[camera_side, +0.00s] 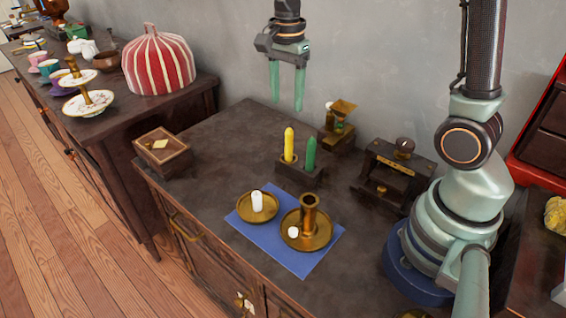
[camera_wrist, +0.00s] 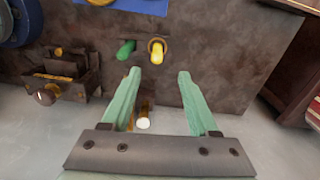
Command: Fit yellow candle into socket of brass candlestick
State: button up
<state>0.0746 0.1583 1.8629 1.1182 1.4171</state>
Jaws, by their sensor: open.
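The yellow candle (camera_side: 289,143) stands upright in a dark wooden holder (camera_side: 299,172) beside a green candle (camera_side: 311,154). In the wrist view the yellow candle (camera_wrist: 157,51) shows beyond the fingertips, with the green candle (camera_wrist: 126,49) to its left. The brass candlestick (camera_side: 309,208), a dish with a tall tubular socket, stands on a blue cloth (camera_side: 298,266). Its socket looks empty. My gripper (camera_side: 286,106) is open and empty, in the air above and behind the candle holder, its fingers pointing down. In the wrist view the spread fingers (camera_wrist: 160,74) touch nothing.
A second brass dish (camera_side: 258,207) holds a white candle (camera_side: 257,201) left of the candlestick. A wooden box (camera_side: 162,152) sits at left. The tabletop between box and holder is clear.

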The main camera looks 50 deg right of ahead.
aim_at(289, 140)
notch_tip(289, 140, down, 7)
jog(key=shift+r, duration=0.15)
jog(key=shift+s+d+f, duration=0.1)
jog(key=shift+s+f, duration=0.05)
jog(key=shift+f, duration=1.2)
jog(key=shift+s+d+f, duration=0.1)
jog(key=shift+f, duration=1.2)
grip_shut()
